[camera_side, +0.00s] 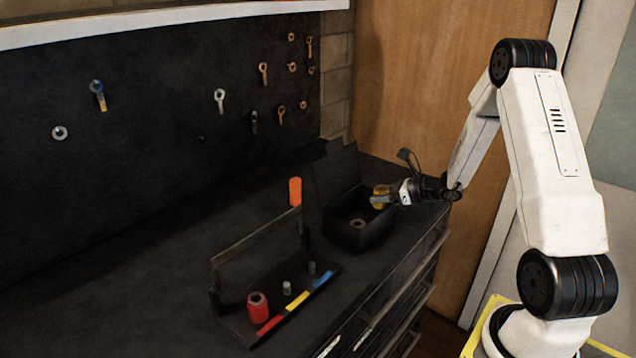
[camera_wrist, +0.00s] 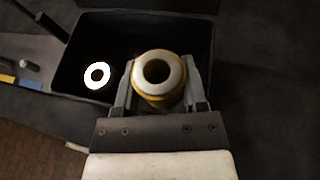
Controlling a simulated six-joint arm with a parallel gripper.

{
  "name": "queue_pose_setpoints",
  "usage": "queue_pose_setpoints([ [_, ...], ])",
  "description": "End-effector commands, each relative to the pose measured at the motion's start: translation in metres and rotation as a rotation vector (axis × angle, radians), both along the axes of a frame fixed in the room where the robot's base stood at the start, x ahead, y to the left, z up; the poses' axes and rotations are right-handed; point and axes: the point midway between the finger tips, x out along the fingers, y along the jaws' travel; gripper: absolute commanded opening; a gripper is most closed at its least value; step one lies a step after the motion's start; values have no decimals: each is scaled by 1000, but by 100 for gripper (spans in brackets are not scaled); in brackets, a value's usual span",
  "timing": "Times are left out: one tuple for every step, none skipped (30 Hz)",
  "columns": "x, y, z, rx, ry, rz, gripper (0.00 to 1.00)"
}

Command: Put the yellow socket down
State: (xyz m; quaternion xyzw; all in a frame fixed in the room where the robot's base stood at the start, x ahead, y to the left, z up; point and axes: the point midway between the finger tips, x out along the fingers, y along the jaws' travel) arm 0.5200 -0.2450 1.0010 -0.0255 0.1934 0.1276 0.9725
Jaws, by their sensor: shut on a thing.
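My gripper (camera_side: 383,197) is shut on the yellow socket (camera_side: 380,190), at the right rim of an open black box (camera_side: 345,236). In the wrist view the yellow socket (camera_wrist: 158,82) sits between the two grey fingers, its pale ring-shaped end and dark hole facing the camera. The black box (camera_wrist: 205,40) lies behind and below it in that view. I cannot tell how far the socket is above the box floor.
A pale ring-shaped piece (camera_side: 357,224) lies in the box; it also shows in the wrist view (camera_wrist: 97,75). Left of the box is a rack (camera_side: 247,330) with a red socket (camera_side: 258,307), bare pegs and red, yellow and blue marks. An orange cylinder (camera_side: 295,191) stands behind.

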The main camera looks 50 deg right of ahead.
Motion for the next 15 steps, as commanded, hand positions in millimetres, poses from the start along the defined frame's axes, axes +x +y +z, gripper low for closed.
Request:
queue_pose_setpoints([
  [0,0,-1,0,-1,0,0],
  [0,0,-2,0,-1,0,0],
  [0,0,-2,0,-1,0,0],
  [0,0,-3,0,-1,0,0],
  [0,0,-4,0,-1,0,0],
  [0,0,-5,0,-1,0,0],
  [0,0,-5,0,-1,0,0],
  [0,0,-6,0,-1,0,0],
  [0,0,-7,0,-1,0,0],
  [0,0,-7,0,-1,0,0],
  [0,0,-8,0,-1,0,0],
  [0,0,-9,1,-1,0,0],
  [0,0,-10,1,0,0,0],
  [0,0,-10,1,0,0,0],
  [0,0,-11,1,0,0,0],
])
